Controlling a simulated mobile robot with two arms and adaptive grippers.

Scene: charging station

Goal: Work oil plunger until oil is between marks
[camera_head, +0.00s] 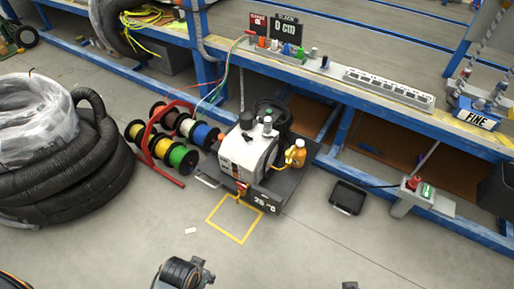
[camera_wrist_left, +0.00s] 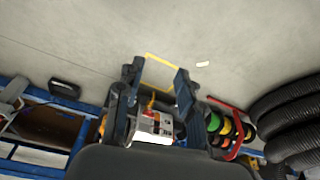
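A white machine (camera_head: 245,150) stands on a dark grey platform (camera_head: 283,185) on the floor, with dark and grey knobs on top. I cannot tell which part is the oil plunger, and no oil marks are readable. A small orange bottle (camera_head: 296,153) stands at its right side. The machine also shows in the left wrist view (camera_wrist_left: 152,124), beyond my left gripper (camera_wrist_left: 158,72). That gripper is open, its two dark fingers apart with nothing held between them. A dark part of my arm (camera_head: 182,273) shows at the head view's bottom edge. My right gripper is not recognisable.
Cable spools on a red rack (camera_head: 152,145) stand left of the machine, black coiled hoses (camera_head: 70,170) further left. A blue-framed bench (camera_head: 390,115) runs behind. A black tray (camera_head: 347,197) lies right. Floor in front, with a yellow outline (camera_head: 233,221), is clear.

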